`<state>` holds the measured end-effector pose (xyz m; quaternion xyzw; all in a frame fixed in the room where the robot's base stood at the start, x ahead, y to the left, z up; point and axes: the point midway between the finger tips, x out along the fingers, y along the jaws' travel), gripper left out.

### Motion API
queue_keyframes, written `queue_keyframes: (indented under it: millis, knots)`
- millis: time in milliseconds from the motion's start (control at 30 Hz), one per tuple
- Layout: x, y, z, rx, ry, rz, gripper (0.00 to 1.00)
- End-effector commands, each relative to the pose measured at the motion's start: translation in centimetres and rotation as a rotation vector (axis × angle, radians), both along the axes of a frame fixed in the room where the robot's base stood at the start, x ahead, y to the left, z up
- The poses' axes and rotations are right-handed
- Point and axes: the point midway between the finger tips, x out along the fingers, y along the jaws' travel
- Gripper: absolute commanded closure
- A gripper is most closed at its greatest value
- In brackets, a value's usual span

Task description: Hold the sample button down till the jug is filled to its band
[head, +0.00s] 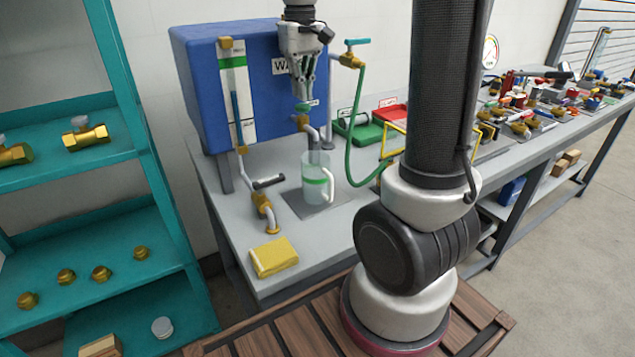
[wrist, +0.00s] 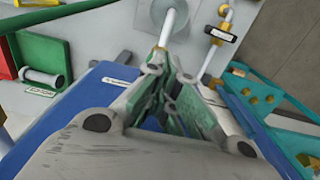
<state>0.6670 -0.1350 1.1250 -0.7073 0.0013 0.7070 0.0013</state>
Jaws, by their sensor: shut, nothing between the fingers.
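The clear jug (head: 326,172) with a green band (head: 315,182) stands upright on a dark plate on the bench, under the spout (head: 312,133). Its water level is hard to make out. The green sample button (head: 303,107) sits on top of the brass valve (head: 300,122) at the front of the blue tank. My gripper (head: 302,98) is shut and empty, pointing down with its fingertips right at the button; I cannot tell whether they press it. In the wrist view my closed fingers (wrist: 163,62) hide the button, and the white spout pipe (wrist: 174,25) shows beyond them.
The blue tank (head: 200,95) with its sight gauge (head: 236,95) stands behind. A green hose (head: 356,150) hangs to the right of the jug. A yellow cloth (head: 273,256) lies at the front bench edge. Green and red trays (head: 391,110) sit further right.

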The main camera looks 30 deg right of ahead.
Motion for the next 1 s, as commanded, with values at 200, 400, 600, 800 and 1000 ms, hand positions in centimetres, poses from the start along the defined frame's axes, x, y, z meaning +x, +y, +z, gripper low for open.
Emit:
queue_keyframes:
  millis: [200,400,600,800,1000]
  knots:
    - [0.0,0.0,-0.7,0.0,0.001,0.0,1.0]
    - [0.0,0.0,-1.3,0.0,0.001,0.0,1.0]
    - [0.0,0.0,-1.9,0.0,0.002,0.0,1.0]
    - [0.0,0.0,-2.5,0.0,0.001,0.0,1.0]
    - [0.0,0.0,-2.5,0.0,0.0,0.0,1.0]
